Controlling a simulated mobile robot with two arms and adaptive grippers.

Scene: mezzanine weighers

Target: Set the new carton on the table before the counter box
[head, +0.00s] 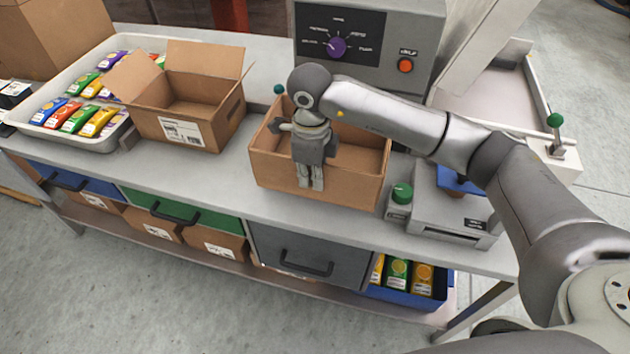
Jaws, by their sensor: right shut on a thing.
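A brown open-topped carton (351,190) without visible flaps is in the middle of the table (228,177), in front of the grey counter box (430,58) with a purple dial and an orange button. My right gripper (311,184) reaches over it from the right and is shut on its near wall, fingers pointing down. The arm hides part of the carton's inside and far wall. Whether its base rests fully on the table I cannot tell. Another carton (205,122), with open flaps and a white label, stands to the left. My left gripper is not in view.
A white tray (104,141) of colourful packets lies at the left. Drawers and boxes fill the space below the table. Bare tabletop shows between the two cartons.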

